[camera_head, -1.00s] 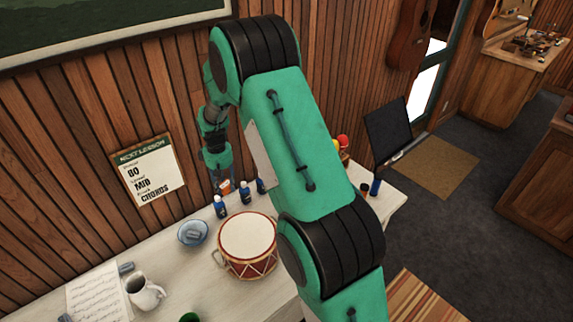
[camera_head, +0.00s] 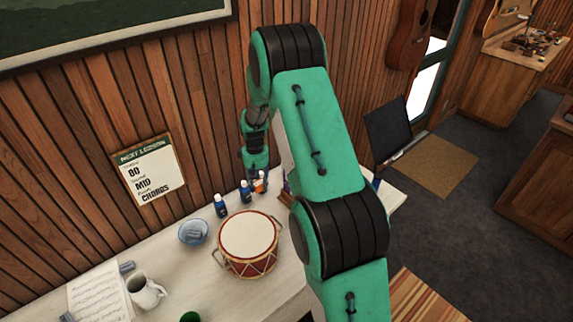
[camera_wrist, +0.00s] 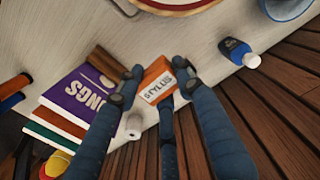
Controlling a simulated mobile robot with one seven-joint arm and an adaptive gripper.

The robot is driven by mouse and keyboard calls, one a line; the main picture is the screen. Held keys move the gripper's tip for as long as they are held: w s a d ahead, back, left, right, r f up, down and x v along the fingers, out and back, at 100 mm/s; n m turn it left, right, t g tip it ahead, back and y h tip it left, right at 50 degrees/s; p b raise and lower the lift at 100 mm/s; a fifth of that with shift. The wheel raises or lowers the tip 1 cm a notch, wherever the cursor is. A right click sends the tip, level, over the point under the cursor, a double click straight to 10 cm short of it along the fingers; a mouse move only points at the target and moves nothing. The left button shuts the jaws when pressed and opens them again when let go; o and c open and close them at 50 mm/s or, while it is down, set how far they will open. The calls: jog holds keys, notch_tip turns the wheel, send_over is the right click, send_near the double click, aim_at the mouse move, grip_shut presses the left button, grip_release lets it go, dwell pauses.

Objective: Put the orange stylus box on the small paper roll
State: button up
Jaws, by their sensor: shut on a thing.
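The orange stylus box (camera_wrist: 158,86), with a white label reading STYLUS, is between the fingertips of my gripper (camera_wrist: 158,78), which is shut on it. In the head view an orange patch of the box (camera_head: 260,184) shows beside the bottles; the fingers are hard to make out there. A small white paper roll (camera_wrist: 133,127) shows in the wrist view just below and left of the box, near the left finger. I cannot tell the height of the box above the table.
A purple book marked SONGS (camera_wrist: 82,93) lies left of the roll in the wrist view. A blue bottle (camera_wrist: 238,50) is to the right. A drum (camera_head: 248,243) and a blue bowl (camera_head: 193,232) stand on the table. The wooden wall (camera_head: 70,160) is close behind.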

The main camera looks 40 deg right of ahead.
dwell(0.3)
jog(key=w+d+p, duration=0.1)
jog(key=w+d, duration=0.7)
jog(key=d, duration=0.6)
jog(key=w+d+p, duration=0.1)
jog(key=w+d, duration=0.6)
jog(key=d, duration=0.7)
jog(key=f, duration=0.2)
jog(key=f+b, duration=0.1)
jog(key=f, duration=0.5)
jog(key=shift+w+f, duration=0.15)
jog(key=shift+w, duration=0.1)
jog(key=shift+f, duration=0.1)
jog(key=shift+f+b, duration=0.3)
jog(key=shift+f, duration=1.45)
jog(key=shift+f, duration=0.1)
jog(key=o, duration=1)
jog(key=shift+o, duration=0.2)
